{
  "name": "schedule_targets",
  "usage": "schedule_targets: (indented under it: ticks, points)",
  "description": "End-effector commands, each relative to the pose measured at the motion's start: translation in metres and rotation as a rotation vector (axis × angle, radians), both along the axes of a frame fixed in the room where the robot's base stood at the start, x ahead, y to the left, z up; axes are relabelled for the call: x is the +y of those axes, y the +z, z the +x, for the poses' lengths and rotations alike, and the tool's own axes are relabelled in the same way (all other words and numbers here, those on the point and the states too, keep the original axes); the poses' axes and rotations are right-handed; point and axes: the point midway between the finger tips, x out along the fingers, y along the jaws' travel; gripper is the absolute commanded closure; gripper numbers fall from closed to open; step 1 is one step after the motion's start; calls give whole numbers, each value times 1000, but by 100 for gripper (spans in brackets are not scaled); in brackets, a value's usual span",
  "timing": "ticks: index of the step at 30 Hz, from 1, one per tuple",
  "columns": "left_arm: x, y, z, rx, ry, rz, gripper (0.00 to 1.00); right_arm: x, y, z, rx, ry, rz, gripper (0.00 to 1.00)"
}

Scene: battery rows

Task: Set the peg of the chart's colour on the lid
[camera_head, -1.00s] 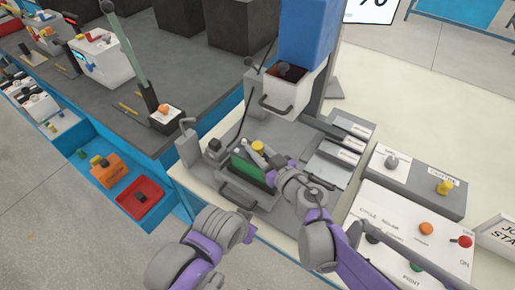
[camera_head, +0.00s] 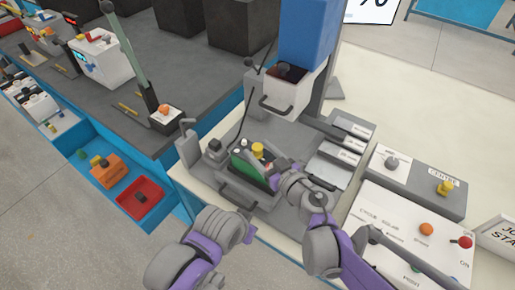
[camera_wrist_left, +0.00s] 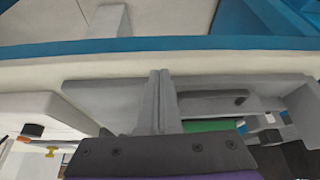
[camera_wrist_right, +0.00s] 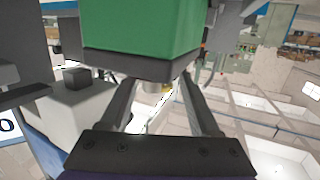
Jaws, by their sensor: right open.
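A yellow peg (camera_head: 257,149) stands in the grey fixture (camera_head: 225,190) on the bench. A green block (camera_head: 244,163) is in front of it, partly covered by my right gripper (camera_head: 276,178). The right wrist view shows the block (camera_wrist_right: 140,25) large, with a dark base; the right fingers (camera_wrist_right: 155,105) are apart below it, and a bit of yellow shows between them. In the left wrist view my left fingers (camera_wrist_left: 160,100) are together with nothing visible between them. I cannot tell which part is the lid, and no chart can be made out.
A grey box (camera_head: 425,195) with a grey and a yellow knob stands to the right, beside a white control panel (camera_head: 390,228) with coloured buttons. A blue press (camera_head: 305,35) rises behind the fixture. A red tray (camera_head: 140,197) and an orange box (camera_head: 110,170) lie at lower left.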

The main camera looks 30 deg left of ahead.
Motion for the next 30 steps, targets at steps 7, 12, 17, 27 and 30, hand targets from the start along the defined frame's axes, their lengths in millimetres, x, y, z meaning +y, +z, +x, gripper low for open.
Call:
schedule_targets:
  ticks: [7,12,17,27,30]
  points:
    - [0,-2,0,1,0,0,100,-51,7,-26,0,-4,0,37]
    - [0,-2,0,1,0,0,100,-77,12,-40,0,-3,0,37]
    - [0,-1,0,0,0,0,100,-91,14,-47,0,-1,0,37]
    - [0,-1,0,0,0,0,100,-93,15,-49,0,0,0,37]
    - [0,-1,0,0,0,0,100,-93,15,-49,0,0,0,37]
